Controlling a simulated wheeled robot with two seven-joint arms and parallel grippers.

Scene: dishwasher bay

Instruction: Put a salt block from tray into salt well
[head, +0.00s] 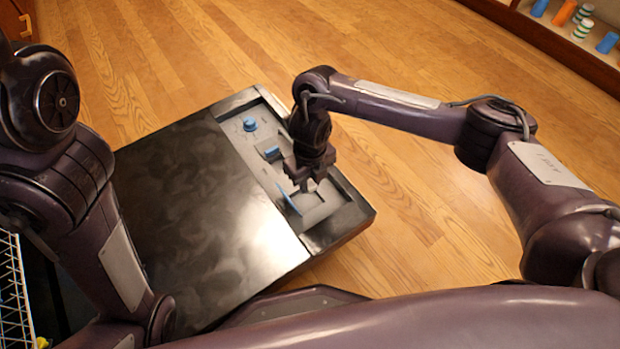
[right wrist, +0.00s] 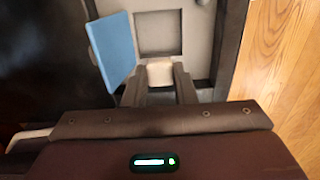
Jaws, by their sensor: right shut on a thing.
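My right gripper (head: 308,183) is over the inner panel of the open dishwasher door. It is shut on a pale salt block, which shows between the fingertips (right wrist: 160,88) in the right wrist view as a whitish block (right wrist: 160,73). Just beyond the block is a square grey recess (right wrist: 158,33), which looks like the salt well. A blue flap (right wrist: 115,50) stands open beside it, and also shows in the head view (head: 289,200). Whether the block touches the recess edge I cannot tell. My left arm comes in at the left; its gripper is out of view. I cannot make out a tray.
The dark door (head: 205,210) lies open and flat. Its grey panel also carries a round blue cap (head: 250,124) and a smaller blue part (head: 272,153). A white wire rack (head: 12,290) is at the lower left. Wooden floor surrounds the door.

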